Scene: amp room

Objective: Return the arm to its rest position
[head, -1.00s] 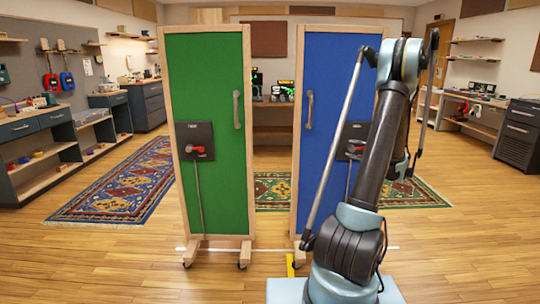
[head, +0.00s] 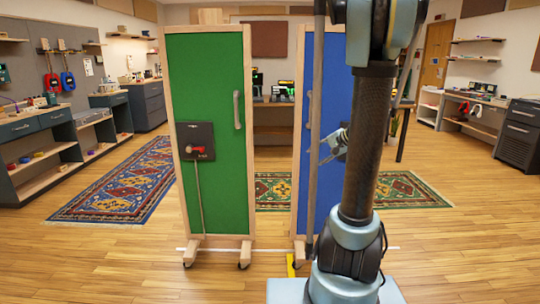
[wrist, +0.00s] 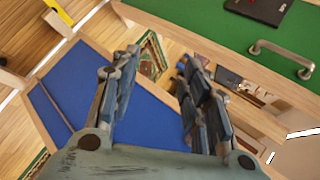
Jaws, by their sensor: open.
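My arm (head: 368,150) stands nearly upright at the right of the head view, and its upper joint is cut off by the top edge. My gripper (head: 327,148) shows partly from behind the arm, in front of the blue panel (head: 333,95). In the wrist view my gripper (wrist: 160,60) has its two fingers spread apart with nothing between them. The blue panel (wrist: 75,85) lies behind the left finger there, and the green panel (wrist: 205,22) fills the upper right. The arm hides much of the blue panel in the head view.
The green panel (head: 208,100) stands on a wheeled wooden frame, with a handle (head: 237,110) and a red-levered box (head: 195,142). A gap separates the two panels. A patterned rug (head: 120,185) lies at left. Shelving lines both walls.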

